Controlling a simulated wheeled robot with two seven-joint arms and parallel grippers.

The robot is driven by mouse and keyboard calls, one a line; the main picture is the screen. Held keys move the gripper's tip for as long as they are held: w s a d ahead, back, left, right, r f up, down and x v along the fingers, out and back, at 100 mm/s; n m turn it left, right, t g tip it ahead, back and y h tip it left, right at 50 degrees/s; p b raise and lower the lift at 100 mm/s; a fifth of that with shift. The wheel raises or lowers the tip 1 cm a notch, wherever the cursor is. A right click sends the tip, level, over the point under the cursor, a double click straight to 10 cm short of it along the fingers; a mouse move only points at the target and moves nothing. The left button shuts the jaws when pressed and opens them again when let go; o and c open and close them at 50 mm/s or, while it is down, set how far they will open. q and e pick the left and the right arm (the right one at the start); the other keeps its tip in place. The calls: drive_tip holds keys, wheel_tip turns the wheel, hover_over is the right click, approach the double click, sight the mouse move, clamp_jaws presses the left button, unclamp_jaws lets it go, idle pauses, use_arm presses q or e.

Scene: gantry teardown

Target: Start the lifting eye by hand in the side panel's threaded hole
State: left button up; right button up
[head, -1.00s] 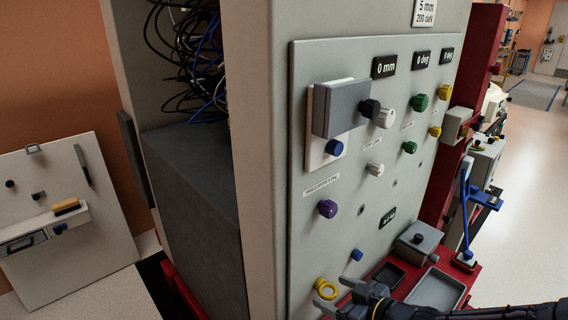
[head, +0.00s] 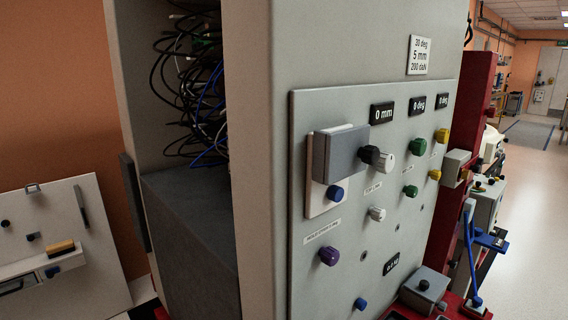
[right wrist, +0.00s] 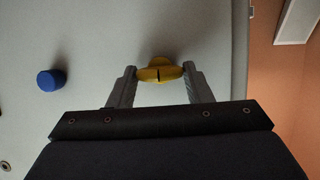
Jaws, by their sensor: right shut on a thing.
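The yellow lifting eye (right wrist: 160,74) is in the right wrist view, edge-on in front of the grey side panel (right wrist: 85,30). My right gripper (right wrist: 161,72) is shut on it, one finger at each side. Whether the eye's shank touches or enters a hole cannot be seen. In the head view the side panel (head: 310,285) carries knobs and small dark holes, one (head: 363,256) right of the purple knob. The right gripper and the eye are out of the head view. My left gripper is in no current view.
A blue knob (right wrist: 51,79) stands out from the panel left of the gripper; in the head view a blue knob (head: 360,304) is low on the panel. A purple knob (head: 328,256) is above it. A grey box (head: 423,288) stands at lower right.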

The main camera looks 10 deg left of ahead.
drive_tip(key=s+d+p, duration=0.3)
drive_tip(key=s+d, duration=0.1)
drive_tip(key=d, duration=0.2)
drive_tip(key=shift+s+d, duration=0.2)
drive_tip(key=shift+s, duration=0.1)
idle(0.5)
drive_tip(key=w+d+r+n+t+p, duration=0.1)
drive_tip(key=w+d+r+n+p, duration=0.1)
drive_tip(key=w+d+r+p, duration=0.2)
drive_tip(key=w+d+r+n+t+h+p, duration=0.1)
drive_tip(key=w+d+r+p, duration=0.4)
drive_tip(key=r, duration=0.5)
drive_tip(key=shift+w+d+r+n+t+p, duration=0.2)
drive_tip(key=shift+w+n+t+p, duration=0.35)
drive_tip(key=shift+p, duration=0.65)
drive_tip(key=shift+w+a+b, duration=0.3)
drive_tip(key=shift+w+a, duration=0.2)
drive_tip(key=shift+a, duration=0.25)
drive_tip(key=shift+w+a+b, duration=0.35)
drive_tip(key=shift+w+a, duration=0.2)
drive_tip(key=shift+a, duration=0.25)
drive_tip(key=shift+w+a+b, duration=0.3)
drive_tip(key=shift+w+a, duration=0.2)
drive_tip(key=shift+a, duration=0.25)
